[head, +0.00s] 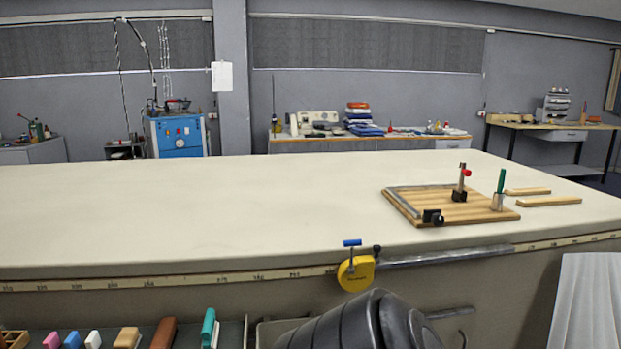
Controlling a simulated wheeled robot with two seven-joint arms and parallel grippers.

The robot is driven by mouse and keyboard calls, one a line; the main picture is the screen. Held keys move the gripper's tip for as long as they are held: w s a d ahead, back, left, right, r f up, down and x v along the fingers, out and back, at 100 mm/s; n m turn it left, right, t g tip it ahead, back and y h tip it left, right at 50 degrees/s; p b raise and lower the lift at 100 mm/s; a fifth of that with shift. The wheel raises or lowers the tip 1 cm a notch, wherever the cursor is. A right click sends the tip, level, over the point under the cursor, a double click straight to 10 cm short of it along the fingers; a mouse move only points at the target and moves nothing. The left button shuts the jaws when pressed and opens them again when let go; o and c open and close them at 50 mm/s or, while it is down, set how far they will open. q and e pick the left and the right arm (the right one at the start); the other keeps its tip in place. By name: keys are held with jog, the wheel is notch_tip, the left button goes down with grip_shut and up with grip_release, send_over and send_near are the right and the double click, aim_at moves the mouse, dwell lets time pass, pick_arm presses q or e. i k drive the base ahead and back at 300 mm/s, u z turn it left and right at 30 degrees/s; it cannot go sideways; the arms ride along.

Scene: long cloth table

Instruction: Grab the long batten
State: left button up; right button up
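Two pale wooden battens lie flat on the table at the right in the head view. The longer batten (549,201) is nearer to me, just right of a wooden board. The shorter batten (527,191) lies a little behind it, and the two are apart. Neither gripper shows in the head view. A dark rounded part at the bottom middle looks like one of my arm links, below the table's front edge. Nothing touches the longer batten that I can see.
A yellow tape measure (356,273) hangs at the front edge. The table's (200,205) left and middle are clear. A white cloth (587,305) hangs lower right.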

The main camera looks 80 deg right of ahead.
aim_at(539, 202)
jog(key=z, duration=4.1)
jog(key=k, duration=0.85)
jog(key=z, duration=0.95)
jog(key=i, duration=2.4)
jog(key=u, duration=1.45)
jog(key=i, duration=1.25)
jog(key=u, duration=1.25)
